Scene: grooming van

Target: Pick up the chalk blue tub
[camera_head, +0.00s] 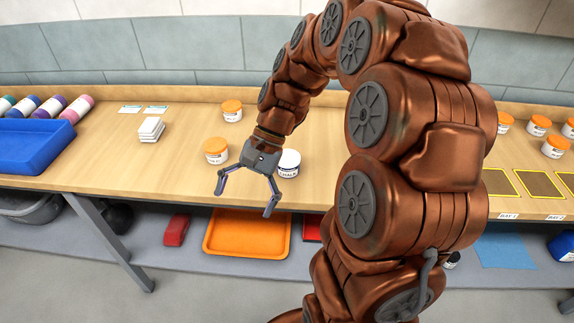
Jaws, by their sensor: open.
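A small white tub with a white lid and dark lettering that seems to read "CHALK" (289,164) stands upright on the wooden counter (180,178), just right of my gripper's palm. Part of it is close to or behind the gripper in this view. My gripper (244,203) is open and empty, its two fingers spread and pointing toward the counter's front edge. The tub is not between the fingers. Orange-lidded tubs stand nearby, one (216,151) left of the gripper and one (232,111) farther back.
A white stack (151,129) and a blue tray (35,147) lie to the left, with several coloured bottles (50,107) behind the tray. More orange-lidded tubs (538,125) and yellow-edged mats (538,185) are at right. An orange tray (247,234) is on the lower shelf. My arm hides the middle right counter.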

